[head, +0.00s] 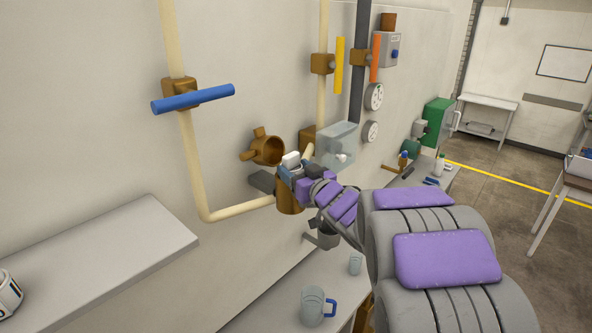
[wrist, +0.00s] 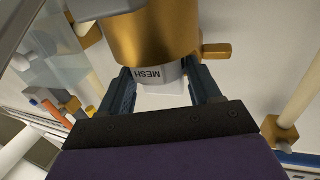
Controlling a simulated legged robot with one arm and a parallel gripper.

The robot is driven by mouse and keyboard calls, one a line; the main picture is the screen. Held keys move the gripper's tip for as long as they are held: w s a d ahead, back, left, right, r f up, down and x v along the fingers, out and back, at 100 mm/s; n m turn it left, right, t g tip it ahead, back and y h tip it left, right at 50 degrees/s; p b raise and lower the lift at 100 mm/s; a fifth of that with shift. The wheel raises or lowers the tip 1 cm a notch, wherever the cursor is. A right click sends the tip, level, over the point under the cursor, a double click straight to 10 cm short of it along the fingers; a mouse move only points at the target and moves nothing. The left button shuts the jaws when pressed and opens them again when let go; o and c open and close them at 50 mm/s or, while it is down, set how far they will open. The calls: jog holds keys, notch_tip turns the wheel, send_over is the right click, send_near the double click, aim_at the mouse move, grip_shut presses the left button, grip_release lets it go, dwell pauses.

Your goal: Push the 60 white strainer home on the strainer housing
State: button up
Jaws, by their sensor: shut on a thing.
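The white strainer (head: 291,158) shows as a small pale block at the tip of my gripper (head: 297,168) in the head view. In the wrist view the strainer (wrist: 168,75) has a pale grey side with the upside-down word MESH. My gripper (wrist: 162,88) is shut on it, one dark finger on each side. The brass strainer housing (wrist: 150,35) is directly beyond the strainer and meets it in the picture. In the head view a brass body (head: 289,197) stands just below my gripper. The seam depth is hidden, so I cannot tell how far in the strainer sits.
A brass fitting with lugs (head: 267,150) is on the wall left of my gripper. A clear box (head: 337,143) is close behind it. A cream pipe (head: 240,209) with a blue-handled valve (head: 193,98) runs at left. A jug (head: 313,306) stands on the bench below.

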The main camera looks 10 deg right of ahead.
jog(key=shift+f+b, duration=0.4)
jog(key=shift+f, duration=0.4)
jog(key=o, duration=1.1)
jog(key=shift+f, duration=0.1)
jog(key=shift+d+f, duration=0.1)
